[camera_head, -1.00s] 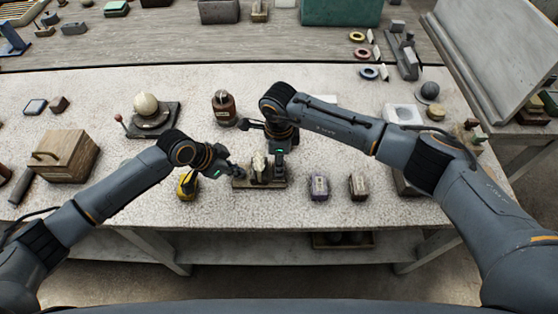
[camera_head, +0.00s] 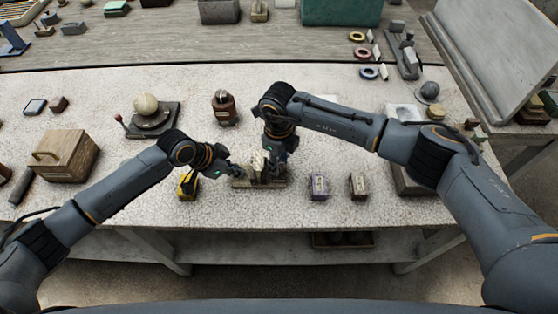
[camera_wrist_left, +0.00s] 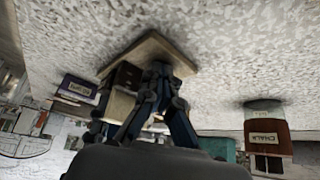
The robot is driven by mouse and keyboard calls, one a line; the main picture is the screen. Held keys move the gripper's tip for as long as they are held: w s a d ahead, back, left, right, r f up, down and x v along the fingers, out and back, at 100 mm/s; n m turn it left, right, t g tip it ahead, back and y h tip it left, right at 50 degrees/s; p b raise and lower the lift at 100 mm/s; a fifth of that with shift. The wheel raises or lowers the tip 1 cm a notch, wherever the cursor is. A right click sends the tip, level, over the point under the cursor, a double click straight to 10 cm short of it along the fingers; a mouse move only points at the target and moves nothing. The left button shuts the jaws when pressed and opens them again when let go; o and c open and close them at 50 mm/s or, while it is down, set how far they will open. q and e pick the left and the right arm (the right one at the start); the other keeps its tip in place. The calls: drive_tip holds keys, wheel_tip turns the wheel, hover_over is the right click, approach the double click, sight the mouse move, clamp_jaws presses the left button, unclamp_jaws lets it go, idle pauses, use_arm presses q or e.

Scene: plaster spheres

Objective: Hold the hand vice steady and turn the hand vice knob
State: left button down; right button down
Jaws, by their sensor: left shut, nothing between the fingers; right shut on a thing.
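The hand vice (camera_head: 258,162) stands on a wooden base (camera_head: 245,184) near the front middle of the table. My right gripper (camera_head: 273,158) is shut on the vice from behind and above; its fingers hide part of it. My left gripper (camera_head: 233,173) is shut and empty, close to the vice's left side. In the left wrist view its dark fingers (camera_wrist_left: 158,88) overlap the wooden base (camera_wrist_left: 150,45) and hide much of the vice. I cannot make out the knob clearly, nor whether the left fingers touch it.
A yellow and black item (camera_head: 187,185) lies left of the vice. The table's front edge is close.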

drive_tip(key=shift+m, duration=0.3)
drive_tip(key=c, duration=1)
unclamp_jaws()
wheel_tip(320, 180, up, 12)
drive_tip(key=shift+r, duration=0.1)
use_arm(q)
drive_tip(key=v, duration=0.7)
idle(0.9)
drive_tip(key=shift+a+r, duration=0.1)
drive_tip(key=v, duration=1.2)
